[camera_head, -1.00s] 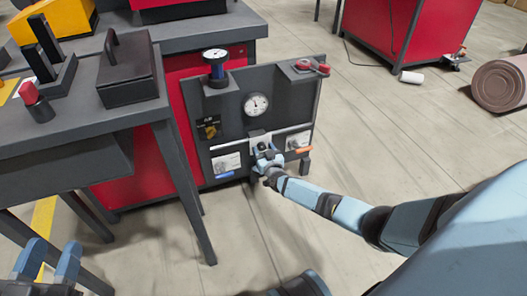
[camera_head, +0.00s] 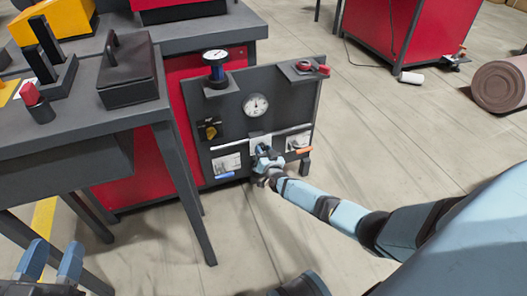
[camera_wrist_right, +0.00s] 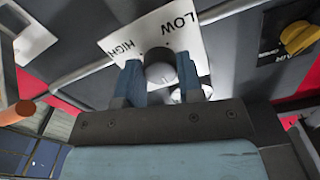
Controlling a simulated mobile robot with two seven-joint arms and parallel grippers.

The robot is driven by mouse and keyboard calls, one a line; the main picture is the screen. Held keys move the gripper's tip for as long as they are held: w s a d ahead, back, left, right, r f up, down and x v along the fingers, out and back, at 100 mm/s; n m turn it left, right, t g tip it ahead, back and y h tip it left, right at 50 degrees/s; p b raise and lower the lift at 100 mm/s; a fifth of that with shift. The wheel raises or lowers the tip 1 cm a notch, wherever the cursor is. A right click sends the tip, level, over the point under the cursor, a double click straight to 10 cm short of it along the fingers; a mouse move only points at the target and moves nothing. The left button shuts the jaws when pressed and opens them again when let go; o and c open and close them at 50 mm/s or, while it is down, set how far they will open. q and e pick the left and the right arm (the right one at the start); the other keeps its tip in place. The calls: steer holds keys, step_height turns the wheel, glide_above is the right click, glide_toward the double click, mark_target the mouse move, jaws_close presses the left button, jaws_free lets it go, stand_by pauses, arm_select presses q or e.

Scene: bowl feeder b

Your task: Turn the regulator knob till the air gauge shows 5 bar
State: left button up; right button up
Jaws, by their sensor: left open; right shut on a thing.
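The regulator knob (camera_wrist_right: 161,74) is dark grey and round, in front of a white plate (camera_wrist_right: 155,30) lettered HIGH and LOW in the right wrist view. My right gripper (camera_head: 266,153) is shut on the knob, one blue finger on each side; in the head view it hides the knob. A round white gauge (camera_head: 256,105) is on the dark panel (camera_head: 235,115) above the knob. A second dial (camera_head: 215,55) tops a blue cylinder at the panel's upper edge. Both dials are too small to read. My left gripper (camera_head: 51,258) is open and empty at the lower left.
A yellow switch (camera_head: 210,131) on a black plate is left of the gauge. A red button (camera_head: 304,66) sits on the panel's upper right ledge. Orange (camera_head: 303,150) and blue (camera_head: 225,175) handles flank my right gripper. The grey table (camera_head: 75,120) stands left; floor in front is open.

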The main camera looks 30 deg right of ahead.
steer(key=o, duration=0.9)
steer(key=shift+s, duration=0.1)
steer(key=p+v, duration=0.2)
steer(key=v, duration=0.1)
steer(key=shift+r, duration=0.15)
arm_select(q)
steer(key=s+n+p, duration=0.1)
steer(key=s+d+n+g+p, duration=0.1)
steer(key=p, duration=0.1)
steer(key=s+n+g+p, duration=0.1)
steer(key=n, duration=0.1)
steer(key=shift+d+f+y+p, duration=0.15)
steer(key=shift+d+y+p, duration=0.15)
steer(key=shift+d, duration=0.1)
arm_select(e)
glide_toward(263, 149)
steer(key=v, duration=0.4)
steer(key=shift+s+a+f, duration=0.1)
steer(key=shift+s+f, duration=0.15)
steer(key=shift+s, duration=0.1)
